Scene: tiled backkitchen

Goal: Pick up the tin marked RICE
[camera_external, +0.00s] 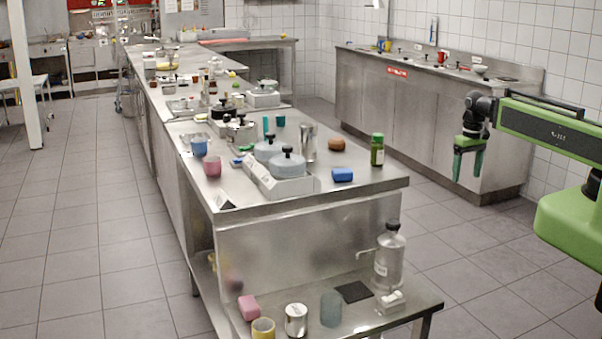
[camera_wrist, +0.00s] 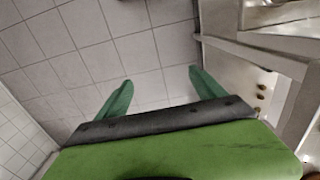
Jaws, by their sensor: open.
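No lettering reading RICE is legible in either view. A taller metal cylinder (camera_external: 308,143) stands on the steel table, also without readable lettering. My gripper (camera_external: 467,172) hangs open and empty, pointing down, right of the table and in front of the wall counter. In the wrist view, its two green fingers (camera_wrist: 160,80) are spread over bare floor tiles, with no tin between them.
The steel table (camera_external: 355,188) holds a hotplate (camera_external: 284,185), a green jar (camera_external: 377,150), a blue block (camera_external: 342,174) and cups. Open floor lies between table and counter.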

